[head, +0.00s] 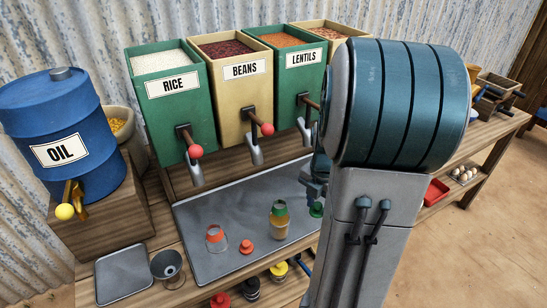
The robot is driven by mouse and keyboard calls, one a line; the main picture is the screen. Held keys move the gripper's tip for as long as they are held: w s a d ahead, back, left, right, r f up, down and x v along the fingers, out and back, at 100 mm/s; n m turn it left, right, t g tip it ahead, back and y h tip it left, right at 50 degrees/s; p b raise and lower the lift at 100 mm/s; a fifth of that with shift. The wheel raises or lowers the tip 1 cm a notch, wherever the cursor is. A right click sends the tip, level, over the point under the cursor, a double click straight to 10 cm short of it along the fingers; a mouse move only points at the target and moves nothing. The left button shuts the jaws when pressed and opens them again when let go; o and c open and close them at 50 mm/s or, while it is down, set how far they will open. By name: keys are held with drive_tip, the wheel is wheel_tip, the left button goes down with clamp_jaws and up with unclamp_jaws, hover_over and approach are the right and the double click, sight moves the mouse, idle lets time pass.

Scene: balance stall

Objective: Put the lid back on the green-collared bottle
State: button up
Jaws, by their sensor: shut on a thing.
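The green-collared bottle (279,221) stands upright on the grey metal tray, with a green collar above a yellowish body. My gripper (315,200) is just right of it and slightly higher in the picture, partly hidden behind my arm. It is shut on the green lid (316,210), which shows just under the fingers, apart from the bottle. Whether the lid touches the tray is hard to tell.
A clear red-collared bottle (215,238) and a red lid (247,247) are on the metal tray (215,268). Rice (173,95), beans (235,85) and lentils (292,75) dispensers with levers stand behind. A blue oil drum (55,115), a funnel (167,266) and a small tray (123,273) are left.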

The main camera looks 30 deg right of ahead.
drive_tip(key=w+a+r+p, duration=0.6)
drive_tip(key=a+r+p, duration=0.2)
drive_tip(key=r+p, duration=0.1)
drive_tip(key=shift+w+d+f+b, duration=0.1)
drive_tip(key=shift+f+b, duration=1.1)
drive_tip(key=shift+f, duration=0.4)
drive_tip(key=shift+w+d+f+b, duration=0.1)
drive_tip(key=shift+f+b, duration=1.1)
drive_tip(key=shift+f, duration=0.4)
drive_tip(key=shift+f+b, duration=0.15)
drive_tip(key=shift+b, duration=0.2)
drive_tip(key=o, duration=1.5)
